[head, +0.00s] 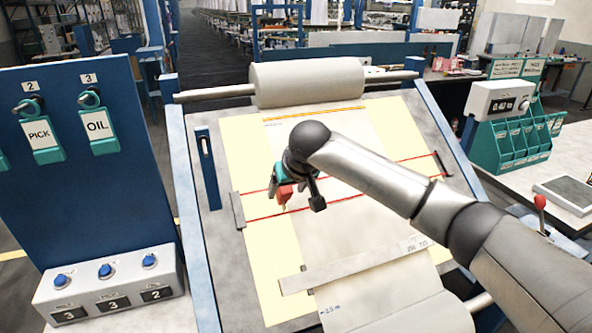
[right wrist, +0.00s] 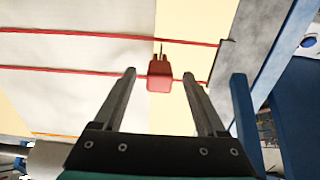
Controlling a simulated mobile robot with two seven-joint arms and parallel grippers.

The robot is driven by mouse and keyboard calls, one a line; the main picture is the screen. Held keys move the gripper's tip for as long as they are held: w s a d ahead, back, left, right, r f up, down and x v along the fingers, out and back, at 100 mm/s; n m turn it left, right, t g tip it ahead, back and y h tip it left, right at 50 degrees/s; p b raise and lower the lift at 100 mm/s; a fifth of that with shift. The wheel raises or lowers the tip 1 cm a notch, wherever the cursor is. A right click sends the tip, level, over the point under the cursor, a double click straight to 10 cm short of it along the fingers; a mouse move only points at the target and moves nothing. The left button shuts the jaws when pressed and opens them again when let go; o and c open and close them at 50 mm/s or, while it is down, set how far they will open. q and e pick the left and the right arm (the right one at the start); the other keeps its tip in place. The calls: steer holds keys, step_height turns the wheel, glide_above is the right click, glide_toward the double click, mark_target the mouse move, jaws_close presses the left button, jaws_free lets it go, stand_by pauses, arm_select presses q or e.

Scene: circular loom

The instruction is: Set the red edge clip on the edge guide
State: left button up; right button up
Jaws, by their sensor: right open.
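The red edge clip (head: 284,193) is on or just above the sloped loom bed, at the lower of two red lines (head: 330,201). My right gripper (head: 295,198) is over it, partly covering it. In the right wrist view the clip (right wrist: 159,76) lies between the tips of my open right gripper (right wrist: 159,74), with a gap to each finger. Its thin prongs point away from the gripper, and it overlaps a red line (right wrist: 60,70). A grey bar (head: 237,210) stands at the lines' left end; I cannot tell which part is the edge guide. My left gripper is out of view.
A pale fabric roll (head: 307,82) lies across the top of the bed. A flat grey ruler bar (head: 350,268) crosses the lower bed. A blue tool board (head: 70,200) with hung teal tags stands at left. Teal bins (head: 515,140) stand on the right-hand table.

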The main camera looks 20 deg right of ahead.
steer(key=v, duration=1.1)
